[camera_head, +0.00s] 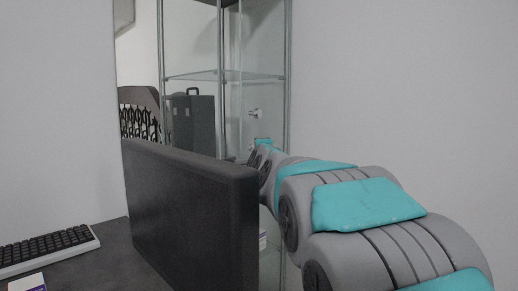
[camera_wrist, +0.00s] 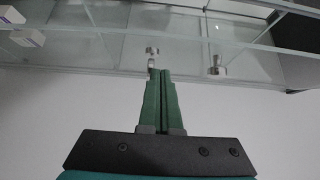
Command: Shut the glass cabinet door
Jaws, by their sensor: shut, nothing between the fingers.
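The glass cabinet (camera_head: 288,45) stands against the wall in the head view, with clear panes, metal posts and a glass shelf. A small metal knob (camera_head: 254,113) shows on its glass, just above the far end of my arm. In the wrist view the cabinet's glass (camera_wrist: 105,45) spans the top. One knob (camera_wrist: 152,51) is right by my fingertips and another knob (camera_wrist: 216,66) is to their right. My gripper (camera_wrist: 161,72) is shut and empty, its green fingers together. I cannot tell whether it touches the knob or glass, nor how far the door stands open.
A dark upright panel (camera_head: 190,210), like a monitor's back, stands on the dark desk (camera_head: 95,265) close left of my arm. A keyboard (camera_head: 45,250) lies on the desk. A dark case (camera_head: 190,120) and a patterned chair back (camera_head: 140,112) show behind. The wall at right is bare.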

